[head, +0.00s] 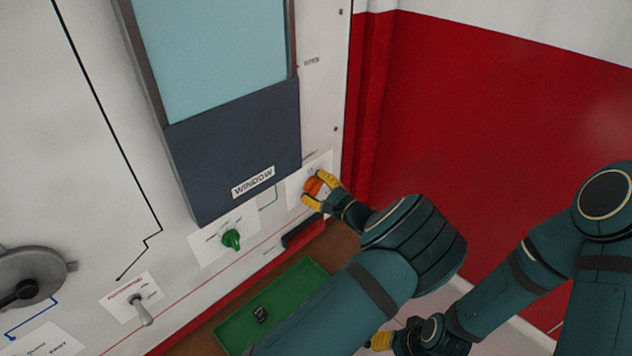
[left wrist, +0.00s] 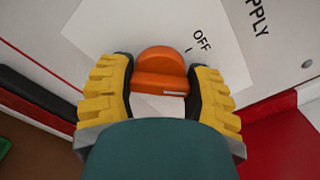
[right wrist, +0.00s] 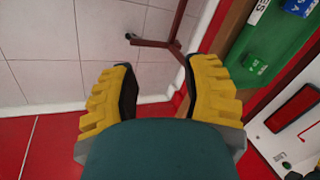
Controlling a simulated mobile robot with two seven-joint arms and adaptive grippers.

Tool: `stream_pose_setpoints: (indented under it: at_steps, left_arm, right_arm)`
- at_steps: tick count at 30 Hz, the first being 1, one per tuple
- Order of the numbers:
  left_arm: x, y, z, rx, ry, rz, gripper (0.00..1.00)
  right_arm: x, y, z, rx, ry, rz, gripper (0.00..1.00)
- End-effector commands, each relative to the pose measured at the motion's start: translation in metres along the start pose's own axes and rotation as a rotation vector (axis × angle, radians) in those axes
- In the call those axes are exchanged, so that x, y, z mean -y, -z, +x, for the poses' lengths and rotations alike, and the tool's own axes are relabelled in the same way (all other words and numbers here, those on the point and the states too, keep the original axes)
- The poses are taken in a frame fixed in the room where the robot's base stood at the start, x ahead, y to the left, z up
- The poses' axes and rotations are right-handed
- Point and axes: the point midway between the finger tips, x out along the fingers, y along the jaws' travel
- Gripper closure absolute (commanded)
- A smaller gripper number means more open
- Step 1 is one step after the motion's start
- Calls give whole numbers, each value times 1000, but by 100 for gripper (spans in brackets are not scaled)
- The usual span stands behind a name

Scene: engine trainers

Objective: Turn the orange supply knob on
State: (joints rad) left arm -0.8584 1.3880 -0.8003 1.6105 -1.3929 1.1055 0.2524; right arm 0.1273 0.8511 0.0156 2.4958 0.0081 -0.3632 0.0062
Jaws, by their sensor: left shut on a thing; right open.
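The orange supply knob (head: 315,187) sits on the white panel, right of the dark WINDOW plate. My left gripper (head: 318,194) is shut on it, with yellow fingers on both sides. In the left wrist view the orange knob (left wrist: 161,70) lies between the two fingertips of my left gripper (left wrist: 161,85). The label beside it reads OFF and part of SUPPLY; the white mark on the knob's lower part does not lie by OFF. My right gripper (right wrist: 160,90) is open and empty, low down over the floor; in the head view it shows partly (head: 380,341).
A green knob (head: 232,239) and a toggle switch (head: 141,311) are on the panel to the left. A green tray (head: 262,310) with a small dark item lies below. A red wall (head: 500,130) stands to the right. The right wrist view shows a tiled floor (right wrist: 50,85).

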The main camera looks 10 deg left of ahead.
Motion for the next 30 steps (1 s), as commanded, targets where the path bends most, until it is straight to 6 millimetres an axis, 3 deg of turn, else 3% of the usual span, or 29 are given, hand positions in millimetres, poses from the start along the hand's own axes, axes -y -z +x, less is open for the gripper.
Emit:
stream_pose_setpoints:
  at_steps: [18,30]
  left_arm:
    - [1,-1,0,-1,0,548,83]
    - [0,0,-1,-1,0,732,83]
  right_arm:
    - [12,15,-32,-31,-3,9,53]
    - [15,15,-42,-30,0,8,53]
